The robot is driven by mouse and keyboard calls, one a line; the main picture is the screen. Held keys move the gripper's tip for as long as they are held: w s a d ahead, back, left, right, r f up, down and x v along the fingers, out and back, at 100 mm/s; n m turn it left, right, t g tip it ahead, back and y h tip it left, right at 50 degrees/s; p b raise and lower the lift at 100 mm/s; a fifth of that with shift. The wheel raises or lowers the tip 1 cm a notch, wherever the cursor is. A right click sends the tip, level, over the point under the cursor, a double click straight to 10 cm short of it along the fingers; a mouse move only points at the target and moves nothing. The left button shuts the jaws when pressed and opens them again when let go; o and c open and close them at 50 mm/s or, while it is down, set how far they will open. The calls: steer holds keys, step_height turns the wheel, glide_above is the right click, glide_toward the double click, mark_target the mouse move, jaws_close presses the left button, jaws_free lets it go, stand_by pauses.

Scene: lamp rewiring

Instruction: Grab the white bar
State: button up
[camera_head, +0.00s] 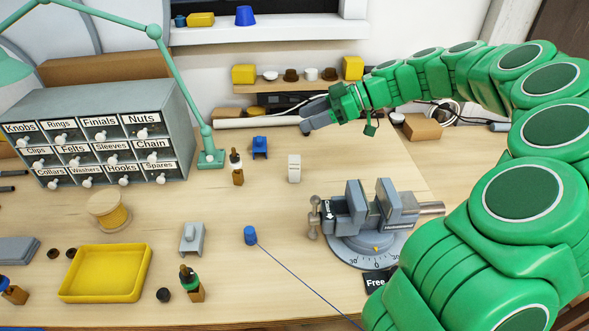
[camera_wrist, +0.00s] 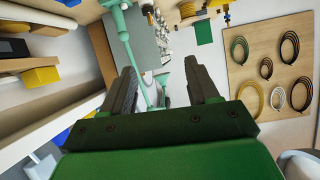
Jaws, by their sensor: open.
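A long white bar (camera_head: 255,122) lies along the back of the bench near the wall in the head view. My gripper (camera_head: 309,116) is at its right end, with its grey fingers pointing left. I cannot tell whether the fingers touch the bar or stand around it. In the wrist view my gripper (camera_wrist: 163,88) is open, with the two dark fingers well apart and no object clearly held between them. I cannot make out the bar for certain there.
The green lamp (camera_head: 210,157) stands at the bar's left end, beside the labelled drawer cabinet (camera_head: 185,115). A small white block (camera_head: 294,168), a blue part (camera_head: 259,147) and a grey vise (camera_head: 375,243) are in front. A wall shelf (camera_head: 300,86) is above.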

step_height(320, 180, down, 2)
steer(key=w+d+t, duration=0.1)
steer(key=w+d, duration=0.1)
glide_toward(294, 169)
steer(key=a, duration=0.1)
steer(key=w+a, duration=0.1)
steer(key=a, duration=0.1)
steer(key=shift+w+a+f+y, duration=0.15)
steer(key=shift+w+f+y, duration=0.15)
steer(key=shift+w+f, duration=0.1)
steer(key=shift+a+f, duration=0.15)
steer(key=shift+f, duration=0.05)
steer(key=shift+x, duration=3.8)
steer(key=shift+f, duration=0.1)
jaws_close()
